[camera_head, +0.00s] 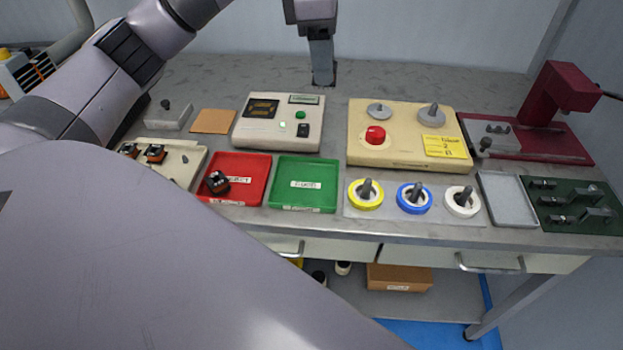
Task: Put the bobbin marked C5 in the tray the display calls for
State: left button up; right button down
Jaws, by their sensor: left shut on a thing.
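My left gripper (322,62) points down over the back of the bench, behind the display unit (243,137). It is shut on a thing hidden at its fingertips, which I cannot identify. A dark bobbin with orange (217,182) lies in the red tray (248,190), whose label seems to read REJECT. The green tray (325,170) beside it is empty; its label is too small to read surely. Two similar bobbins, one (129,150) and another (155,153), sit on the pale holder (181,160) at left. No bobbin marking is legible, nor is the amber display (262,108). My right gripper is not in view.
A cream machine (393,145) with a red button stands right of the display unit. Yellow (366,203), blue and white rings sit on pegs in front. A grey tray (508,215), green fixture (575,190) and red press (555,95) stand at right. The back strip is mostly clear.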

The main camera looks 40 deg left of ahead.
pick_arm(q)
notch_tip(320, 180, down, 20)
jog(key=shift+f+p, duration=0.1)
jog(key=shift+p, duration=0.2)
dwell(0.3)
jog(key=shift+f+b, duration=0.6)
jog(key=o, duration=1.1)
jog(key=shift+c, duration=0.2)
jog(key=shift+o, duration=0.3)
jog(key=shift+r, duration=0.1)
